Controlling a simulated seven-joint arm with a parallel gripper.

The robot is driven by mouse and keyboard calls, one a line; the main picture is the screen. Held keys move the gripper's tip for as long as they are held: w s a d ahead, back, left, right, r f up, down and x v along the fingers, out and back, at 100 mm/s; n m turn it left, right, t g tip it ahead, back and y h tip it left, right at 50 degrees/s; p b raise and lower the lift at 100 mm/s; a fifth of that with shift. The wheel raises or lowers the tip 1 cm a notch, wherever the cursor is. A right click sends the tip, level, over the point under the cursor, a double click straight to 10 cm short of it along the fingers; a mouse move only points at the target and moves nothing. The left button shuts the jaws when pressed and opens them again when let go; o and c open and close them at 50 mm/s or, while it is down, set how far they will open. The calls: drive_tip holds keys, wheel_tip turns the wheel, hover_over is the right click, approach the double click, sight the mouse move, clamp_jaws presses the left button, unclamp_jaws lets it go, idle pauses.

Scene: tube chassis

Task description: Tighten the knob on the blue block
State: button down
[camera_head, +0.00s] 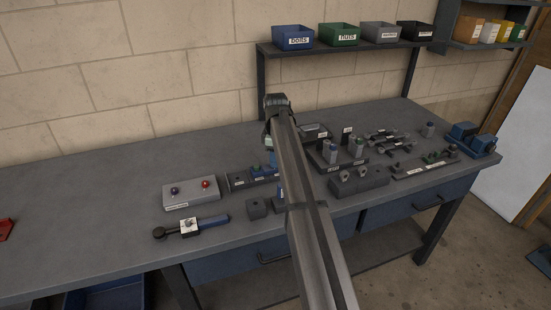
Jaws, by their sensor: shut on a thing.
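My arm reaches in from the bottom, and my gripper (269,140) points down over the middle of the workbench. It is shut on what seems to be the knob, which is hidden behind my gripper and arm. A blue block (272,159) shows in part just below the gripper, at the right end of a dark labelled base (240,181). My arm covers the rest of the block. I cannot see the knob's thread or whether it sits flush.
A grey box with a dark and a red knob (191,193) stands left of the base. A blue-handled tool (192,227) and a small dark block (256,208) lie in front. Several fixtures (360,181) crowd the right. Labelled bins (293,38) stand on the shelf behind. The bench's left is mostly clear.

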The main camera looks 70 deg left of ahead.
drive_tip(key=m, duration=0.4)
drive_tip(key=shift+m, duration=0.3)
drive_tip(key=m, duration=0.4)
drive_tip(key=shift+m, duration=0.3)
drive_tip(key=m, duration=0.8)
drive_tip(key=shift+r+m, duration=0.1)
drive_tip(key=shift+m, duration=0.2)
drive_tip(key=c, duration=0.9)
unclamp_jaws()
drive_tip(key=shift+c, duration=0.2)
wheel_tip(320, 180, up, 14)
